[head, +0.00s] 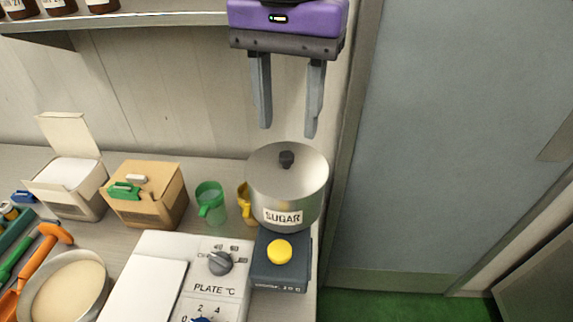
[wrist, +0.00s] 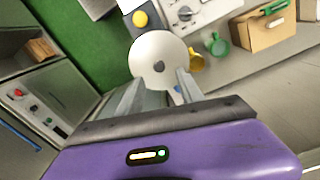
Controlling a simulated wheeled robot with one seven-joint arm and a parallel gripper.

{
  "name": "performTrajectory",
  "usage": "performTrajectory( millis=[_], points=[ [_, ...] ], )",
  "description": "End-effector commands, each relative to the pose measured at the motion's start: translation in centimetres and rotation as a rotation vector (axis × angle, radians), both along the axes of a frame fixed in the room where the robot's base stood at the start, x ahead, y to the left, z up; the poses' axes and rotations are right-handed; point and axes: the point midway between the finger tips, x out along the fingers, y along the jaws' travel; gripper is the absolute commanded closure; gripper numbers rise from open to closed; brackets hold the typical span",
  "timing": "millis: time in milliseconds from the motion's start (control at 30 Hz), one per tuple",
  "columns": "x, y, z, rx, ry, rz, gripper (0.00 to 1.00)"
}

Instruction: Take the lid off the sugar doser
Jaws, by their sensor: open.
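The sugar doser (head: 284,217) is a round metal pot labelled SUGAR, standing upright on a dark base with a yellow button (head: 279,251). Its metal lid (head: 262,163) is on top, with a dark knob (head: 286,160) in the middle. My purple gripper (head: 288,132) is open and empty above the lid, fingers pointing down, apart from the knob. In the wrist view the lid (wrist: 150,78) and its knob (wrist: 158,67) appear beyond the fingertips (wrist: 158,78).
A green mug (head: 211,201) and a yellow mug (head: 244,200) stand left of the doser. A cardboard box (head: 150,205), an open white box (head: 75,190) and a plate heater (head: 215,270) are further left. A shelf (head: 150,20) runs above. A door (head: 450,130) is at right.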

Motion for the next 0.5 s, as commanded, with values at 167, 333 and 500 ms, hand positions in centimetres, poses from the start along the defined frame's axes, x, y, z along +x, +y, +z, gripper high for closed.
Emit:
performTrajectory(
  millis=[167,333,500],
  points=[
    [-0.6,0.1,-2.1,0.0,0.004,0.002,0.55],
    [-0.7,0.1,-4.4,0.001,0.004,0.0,0.55],
    [-0.7,0.2,-5.1,0.003,0.002,-0.001,0.55]
  ],
)
